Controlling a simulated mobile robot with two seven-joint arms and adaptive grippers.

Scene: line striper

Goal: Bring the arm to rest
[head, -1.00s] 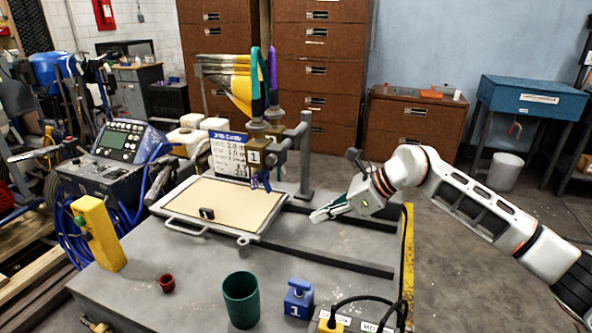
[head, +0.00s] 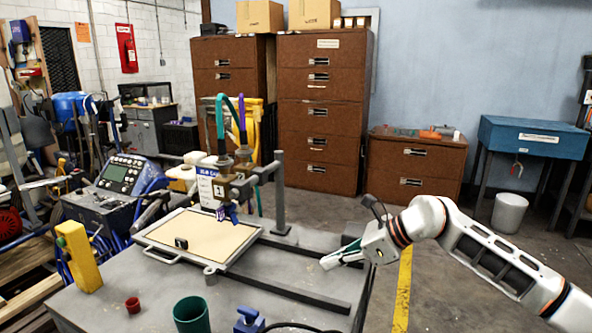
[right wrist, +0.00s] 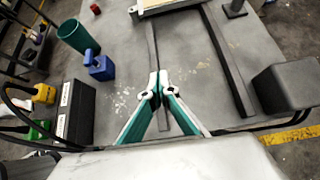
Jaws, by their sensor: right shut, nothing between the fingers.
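My right arm comes in from the right in the head view. Its gripper (head: 333,261) is over the right part of the grey bench (head: 110,306), with nothing in it. In the right wrist view the green-sided fingers (right wrist: 158,82) meet at their tips above bare bench top and a dark rail (right wrist: 228,62). The rail runs to the right of the fingertips there. My left gripper is not in view.
On the bench are a framed tan board (head: 205,236), a post with nozzles (head: 278,205), a yellow block (head: 78,256), a red cup (head: 132,305), a green cup (head: 191,315) and a blue object (head: 249,320). Brown drawer cabinets (head: 320,120) stand behind.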

